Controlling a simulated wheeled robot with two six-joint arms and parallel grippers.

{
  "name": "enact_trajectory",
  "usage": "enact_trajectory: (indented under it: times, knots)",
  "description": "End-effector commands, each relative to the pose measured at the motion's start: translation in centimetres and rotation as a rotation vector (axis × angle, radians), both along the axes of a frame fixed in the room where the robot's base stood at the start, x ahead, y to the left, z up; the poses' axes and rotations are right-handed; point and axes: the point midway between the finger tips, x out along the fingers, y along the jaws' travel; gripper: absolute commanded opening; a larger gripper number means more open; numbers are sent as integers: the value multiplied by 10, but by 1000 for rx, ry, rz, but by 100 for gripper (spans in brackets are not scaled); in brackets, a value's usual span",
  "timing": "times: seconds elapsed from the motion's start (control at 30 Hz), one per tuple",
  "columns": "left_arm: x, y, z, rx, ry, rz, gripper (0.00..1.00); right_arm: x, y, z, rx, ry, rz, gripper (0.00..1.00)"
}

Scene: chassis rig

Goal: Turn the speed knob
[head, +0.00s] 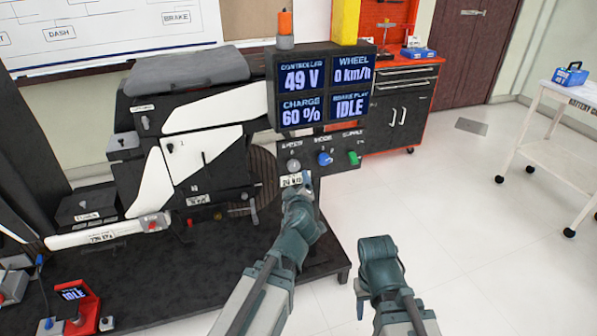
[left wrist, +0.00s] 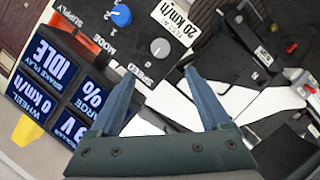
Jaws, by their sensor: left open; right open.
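The grey speed knob (head: 293,165) is at the left of the dark control panel (head: 310,146), beside the blue mode knob (head: 325,159) and the green supply knob (head: 354,158). The speed knob (left wrist: 159,48) also shows in the left wrist view, with its SPEED label below and a 20 km/h target label (left wrist: 176,22) beside it. My left gripper (left wrist: 162,78) is open and empty, its fingertips just short of the knob and apart from it. In the head view it (head: 299,186) is just below the knob. My right gripper (head: 376,272) is lower right, away from the panel; its fingers are hard to make out.
The display (head: 322,90) above the panel reads 49 V, 0 km/h, 60 % and IDLE. The black chassis rig (head: 190,150) fills the left. A red tool cabinet (head: 400,100) stands behind, and a white cart (head: 560,105) at the right. The floor between is clear.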

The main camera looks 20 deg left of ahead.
Motion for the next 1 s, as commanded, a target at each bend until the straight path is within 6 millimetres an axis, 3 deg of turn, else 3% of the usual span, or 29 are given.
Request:
enact_trajectory:
  times: [0.6, 0.8, 1.0]
  knots:
    - [103, 32, -32, -1, 2, 2, 81, 0, 0, -32, -2, -1, 0, 50]
    - [120, 38, -36, 1, 2, 1, 81, 0, -1, -36, -3, -1, 1, 50]
    - [124, 39, -37, 0, 2, 1, 81, 0, -1, -36, -3, -1, 1, 50]
